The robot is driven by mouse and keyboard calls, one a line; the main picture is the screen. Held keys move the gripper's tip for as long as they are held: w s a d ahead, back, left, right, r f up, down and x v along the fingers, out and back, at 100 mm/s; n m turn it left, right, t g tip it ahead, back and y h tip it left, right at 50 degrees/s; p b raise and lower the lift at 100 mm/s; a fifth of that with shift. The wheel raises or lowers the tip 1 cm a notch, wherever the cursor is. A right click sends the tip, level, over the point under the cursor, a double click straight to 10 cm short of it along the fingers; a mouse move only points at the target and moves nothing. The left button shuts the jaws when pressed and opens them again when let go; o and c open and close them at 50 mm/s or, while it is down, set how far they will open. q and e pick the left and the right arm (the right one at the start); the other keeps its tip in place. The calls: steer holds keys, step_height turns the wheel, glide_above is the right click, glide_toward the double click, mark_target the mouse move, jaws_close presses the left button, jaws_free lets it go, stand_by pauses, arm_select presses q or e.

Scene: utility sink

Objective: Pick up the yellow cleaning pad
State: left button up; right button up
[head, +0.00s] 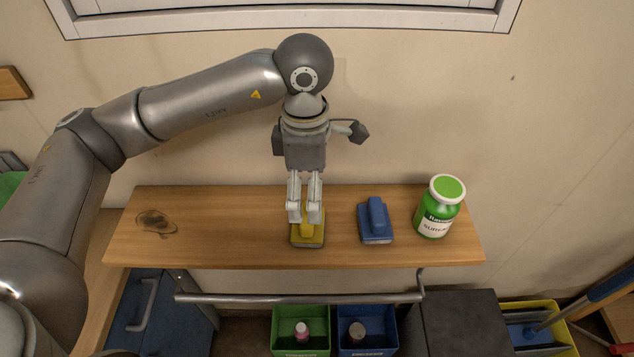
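The yellow cleaning pad (307,241) lies on the wooden shelf (210,236), near its middle. My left gripper (305,215) points down over it from above. Its two fingers are close together, one on each side of the pad's raised yellow handle, and look shut on it. The fingers hide much of the handle, so the contact itself is hard to see. The pad appears to rest on the shelf. My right gripper is not in view.
A blue pad (375,222) lies just right of the yellow one. A green bottle (438,208) stands at the shelf's right end. A dark stain (155,222) marks the left end. Green (300,323) and blue (367,326) bins sit below, behind a metal rail (300,298).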

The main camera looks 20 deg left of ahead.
mark_target(306, 217)
arm_select(q)
steer(key=f, duration=0.1)
steer(key=f+p, duration=0.1)
steer(key=f, duration=0.2)
steer(key=shift+s+a, duration=0.2)
steer(key=shift+s, duration=0.15)
steer(key=shift+w+f+p, duration=0.35)
steer(key=shift+f+p, duration=0.1)
steer(key=shift+f, duration=0.2)
step_height(306, 217, down, 4)
steer(key=shift+p, duration=1.1)
steer(key=shift+w+f, duration=0.2)
steer(key=shift+f, duration=0.2)
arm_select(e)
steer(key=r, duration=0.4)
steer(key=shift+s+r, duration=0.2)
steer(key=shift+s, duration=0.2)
arm_select(q)
steer(key=shift+r, duration=0.1)
steer(key=c, duration=1.1)
